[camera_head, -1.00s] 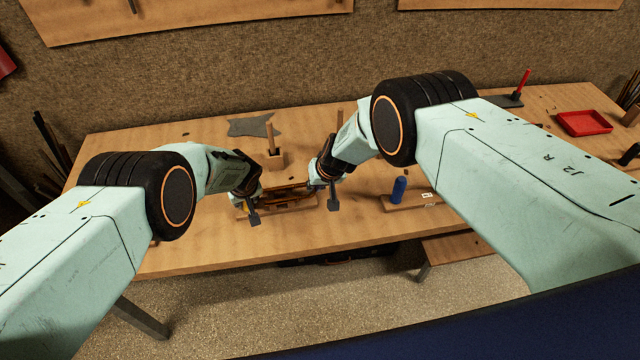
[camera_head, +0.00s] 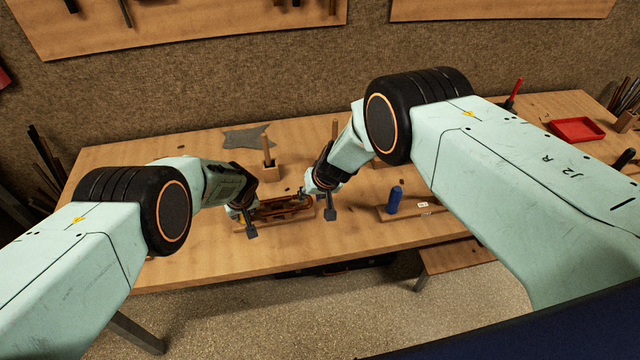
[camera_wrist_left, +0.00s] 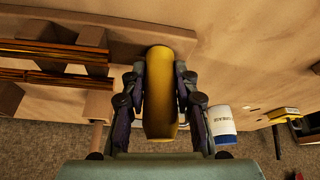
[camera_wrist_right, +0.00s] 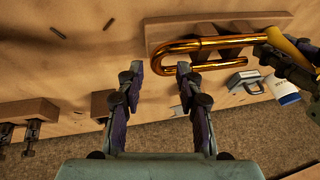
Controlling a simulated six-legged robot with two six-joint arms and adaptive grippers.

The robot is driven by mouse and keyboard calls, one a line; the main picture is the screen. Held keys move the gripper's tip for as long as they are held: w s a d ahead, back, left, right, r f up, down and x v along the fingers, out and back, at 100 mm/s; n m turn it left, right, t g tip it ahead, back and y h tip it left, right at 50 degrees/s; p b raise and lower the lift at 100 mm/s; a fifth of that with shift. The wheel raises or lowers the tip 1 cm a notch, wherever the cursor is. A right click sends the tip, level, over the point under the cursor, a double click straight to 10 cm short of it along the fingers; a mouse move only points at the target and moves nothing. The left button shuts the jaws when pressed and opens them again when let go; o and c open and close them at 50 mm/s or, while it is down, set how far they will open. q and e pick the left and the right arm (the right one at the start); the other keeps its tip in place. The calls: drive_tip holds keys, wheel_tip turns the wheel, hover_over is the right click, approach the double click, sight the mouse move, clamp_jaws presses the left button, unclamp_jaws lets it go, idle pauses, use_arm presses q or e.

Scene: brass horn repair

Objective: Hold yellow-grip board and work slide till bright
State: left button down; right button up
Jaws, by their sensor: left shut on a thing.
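My left gripper (camera_wrist_left: 160,75) is shut on the yellow grip (camera_wrist_left: 159,105), at the end of a wooden board (camera_wrist_left: 120,30). The board with the brass shows between both hands in the head view (camera_head: 285,213). The brass slide, a bright U-shaped tube (camera_wrist_right: 205,44), lies along the board. It also shows at left in the left wrist view (camera_wrist_left: 50,65). My right gripper (camera_wrist_right: 160,72) is open and empty, beside the slide's rounded end and apart from it. In the head view my right gripper (camera_head: 311,187) is over the board's right end; its fingertips are hard to make out.
A white tin with a blue band (camera_wrist_right: 285,88) and a grey tool (camera_wrist_right: 245,82) sit near the board. A blue cylinder (camera_head: 395,200) stands on a wooden strip to the right. A red tray (camera_head: 577,130) lies far right.

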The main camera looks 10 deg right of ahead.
drive_tip(key=v, duration=1)
drive_tip(key=shift+s+r, duration=0.2)
drive_tip(key=shift+r, duration=0.15)
use_arm(q)
drive_tip(key=c, duration=1)
unclamp_jaws()
drive_tip(key=shift+o, duration=0.2)
drive_tip(key=shift+r, duration=0.1)
